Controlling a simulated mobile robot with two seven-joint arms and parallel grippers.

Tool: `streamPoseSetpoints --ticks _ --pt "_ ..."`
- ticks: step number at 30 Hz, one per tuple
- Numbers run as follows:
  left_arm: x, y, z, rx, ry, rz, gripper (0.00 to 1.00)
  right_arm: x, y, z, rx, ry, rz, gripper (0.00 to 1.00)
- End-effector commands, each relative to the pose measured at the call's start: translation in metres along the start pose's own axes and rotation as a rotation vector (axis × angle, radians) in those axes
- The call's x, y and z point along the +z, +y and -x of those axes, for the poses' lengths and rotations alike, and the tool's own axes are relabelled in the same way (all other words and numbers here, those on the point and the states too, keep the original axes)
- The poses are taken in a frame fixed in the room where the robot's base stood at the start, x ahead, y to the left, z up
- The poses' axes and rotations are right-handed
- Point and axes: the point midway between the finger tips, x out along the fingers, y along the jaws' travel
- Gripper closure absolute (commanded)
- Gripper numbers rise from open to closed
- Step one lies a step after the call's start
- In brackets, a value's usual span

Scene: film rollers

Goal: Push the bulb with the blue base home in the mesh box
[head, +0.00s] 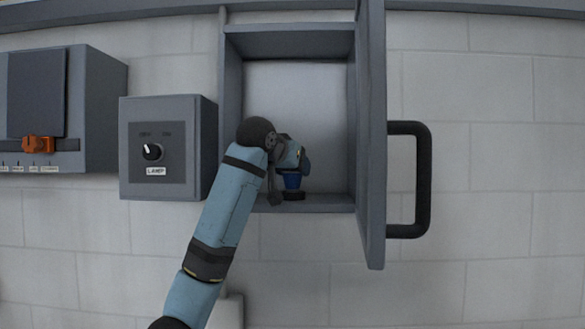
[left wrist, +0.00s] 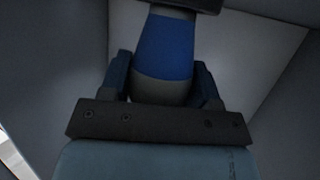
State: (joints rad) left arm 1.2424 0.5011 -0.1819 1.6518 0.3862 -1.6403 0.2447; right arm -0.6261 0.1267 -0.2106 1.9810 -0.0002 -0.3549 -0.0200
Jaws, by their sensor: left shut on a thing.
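The bulb with the blue base (head: 292,181) is upright, low inside an open grey wall box (head: 232,110). My left gripper (head: 291,163) reaches into the box from the front left and is shut on the bulb above its blue band. In the left wrist view the blue band (left wrist: 165,48) shows beyond my left gripper (left wrist: 160,88), with a finger on each side of the grey part. A dark round holder (head: 293,196) is directly under the base on the box floor; whether the base is fully seated in it cannot be told. No mesh is visible. My right gripper is not in view.
The box door (head: 371,140) stands open on the right, with a black handle (head: 424,180) sticking out. A lamp switch box (head: 140,115) is close on the left. A grey cabinet with an orange latch (head: 38,144) is further left. The upper box interior is empty.

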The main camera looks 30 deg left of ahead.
Motion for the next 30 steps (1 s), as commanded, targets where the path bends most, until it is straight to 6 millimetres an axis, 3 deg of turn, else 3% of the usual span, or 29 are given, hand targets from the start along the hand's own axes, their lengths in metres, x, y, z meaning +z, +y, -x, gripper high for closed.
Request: streamPoseSetpoints --ticks 9,10,13,19,21,30 --pt "0.0028 0.0009 -0.0019 0.001 -0.008 -0.001 0.68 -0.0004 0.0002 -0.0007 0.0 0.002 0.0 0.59" --pt "0.0029 0.001 -0.002 0.001 -0.008 -0.001 0.39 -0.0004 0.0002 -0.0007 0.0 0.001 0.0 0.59" --pt "0.0025 0.0009 -0.0018 0.001 -0.007 -0.001 0.16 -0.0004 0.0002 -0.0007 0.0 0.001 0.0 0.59" --pt "0.0018 0.0006 -0.0013 0.001 -0.005 -0.001 0.14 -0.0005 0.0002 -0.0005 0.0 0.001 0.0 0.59" --pt "0.0018 0.0006 -0.0013 0.001 -0.005 -0.001 0.0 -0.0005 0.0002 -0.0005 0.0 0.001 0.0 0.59" --pt "0.0013 0.0004 -0.001 0.0 -0.004 -0.001 0.0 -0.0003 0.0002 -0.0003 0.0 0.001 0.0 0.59"
